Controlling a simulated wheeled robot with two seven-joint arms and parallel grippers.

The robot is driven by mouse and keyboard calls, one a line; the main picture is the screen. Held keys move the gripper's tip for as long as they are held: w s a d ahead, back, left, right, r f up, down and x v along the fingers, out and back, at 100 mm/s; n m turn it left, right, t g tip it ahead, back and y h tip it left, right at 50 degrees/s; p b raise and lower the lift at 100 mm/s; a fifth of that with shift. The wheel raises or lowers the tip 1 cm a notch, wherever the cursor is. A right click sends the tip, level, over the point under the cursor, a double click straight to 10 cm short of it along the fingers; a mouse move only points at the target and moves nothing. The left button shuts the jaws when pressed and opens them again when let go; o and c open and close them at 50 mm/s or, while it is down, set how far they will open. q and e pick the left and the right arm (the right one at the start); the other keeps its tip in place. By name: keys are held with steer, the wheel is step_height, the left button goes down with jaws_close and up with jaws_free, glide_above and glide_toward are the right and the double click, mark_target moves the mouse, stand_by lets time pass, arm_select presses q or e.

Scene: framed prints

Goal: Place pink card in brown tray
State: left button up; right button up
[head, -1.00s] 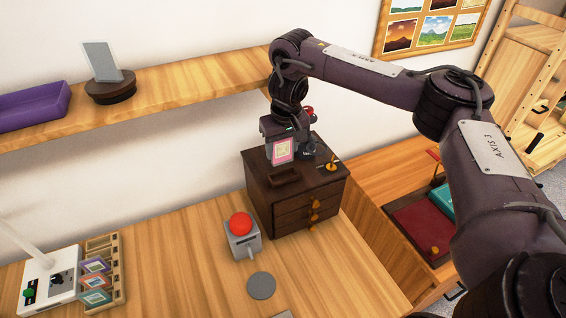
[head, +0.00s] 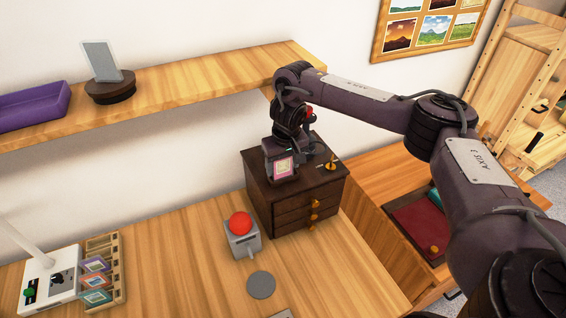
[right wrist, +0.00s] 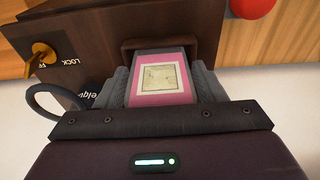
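The pink card (head: 283,167) has a pale square picture in its middle. It also shows in the right wrist view (right wrist: 162,80), between the two grey fingers of my right gripper (right wrist: 163,86), which touch its side edges. The brown tray (right wrist: 127,46) is a small dark tray on top of the dark wooden cabinet (head: 320,187). In the right wrist view the card's far end is at the tray, between its side walls. Whether the card touches the tray floor is hidden. In the head view my gripper and the card cover most of the tray. My left gripper is not in view.
A lock with an orange knob (head: 331,163) is on the cabinet top beside the gripper. A grey box with a red button (head: 240,223) stands left of the cabinet. A wooden shelf (head: 200,80) runs behind. A card rack (head: 104,270) is at the lower left.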

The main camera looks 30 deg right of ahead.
mark_target(285, 178)
steer(key=shift+o, duration=1.1)
steer(key=shift+r, duration=0.55)
step_height(285, 178, up, 11)
steer(key=s+p, duration=0.1)
steer(key=shift+s+p, duration=0.3)
steer(key=shift+s, duration=0.05)
steer(key=shift+a, duration=0.1)
